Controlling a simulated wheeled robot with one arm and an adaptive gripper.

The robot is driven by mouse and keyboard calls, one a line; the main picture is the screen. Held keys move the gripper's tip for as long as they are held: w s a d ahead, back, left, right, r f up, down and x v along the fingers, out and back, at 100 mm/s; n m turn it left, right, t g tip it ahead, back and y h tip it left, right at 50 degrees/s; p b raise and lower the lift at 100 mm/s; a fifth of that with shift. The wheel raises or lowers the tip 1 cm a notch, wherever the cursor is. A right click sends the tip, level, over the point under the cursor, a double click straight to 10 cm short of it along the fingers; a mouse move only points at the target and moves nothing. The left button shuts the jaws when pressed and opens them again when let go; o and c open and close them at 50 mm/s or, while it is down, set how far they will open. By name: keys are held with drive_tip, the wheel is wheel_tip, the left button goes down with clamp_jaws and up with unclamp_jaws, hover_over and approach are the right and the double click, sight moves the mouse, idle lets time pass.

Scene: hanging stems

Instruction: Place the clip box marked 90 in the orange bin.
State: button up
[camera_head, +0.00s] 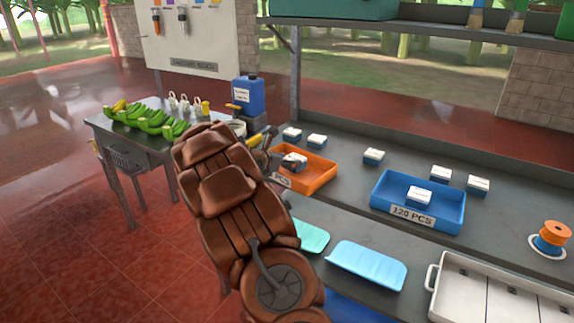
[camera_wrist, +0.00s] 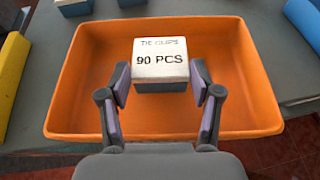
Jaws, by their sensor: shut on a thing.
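The clip box marked 90 (camera_wrist: 160,64) has a white top reading "TIE CLIPS 90 PCS" and a blue-grey lower body. My gripper (camera_wrist: 160,84) is shut on it, one finger at each side. The orange bin (camera_wrist: 75,110) lies around and under the box in the wrist view. In the head view a white-topped box (camera_head: 294,161) shows within the outline of the orange bin (camera_head: 320,182), beside my arm. Whether the held box touches the bin floor I cannot tell. My arm hides part of the bin's left side.
A blue bin (camera_head: 455,213) labelled 120 PCS holds a similar box. Several other boxes (camera_head: 373,156) stand on the grey bench behind. A white tray (camera_head: 470,300) and an orange spool (camera_head: 552,238) are at the right. Green bananas (camera_head: 150,118) lie on the side table.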

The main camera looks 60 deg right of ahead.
drive_tip(key=shift+f, duration=0.7)
drive_tip(key=o, duration=1.1)
drive_tip(key=shift+o, duration=0.2)
drive_tip(key=v, duration=1.2)
drive_tip(key=shift+b, duration=0.4)
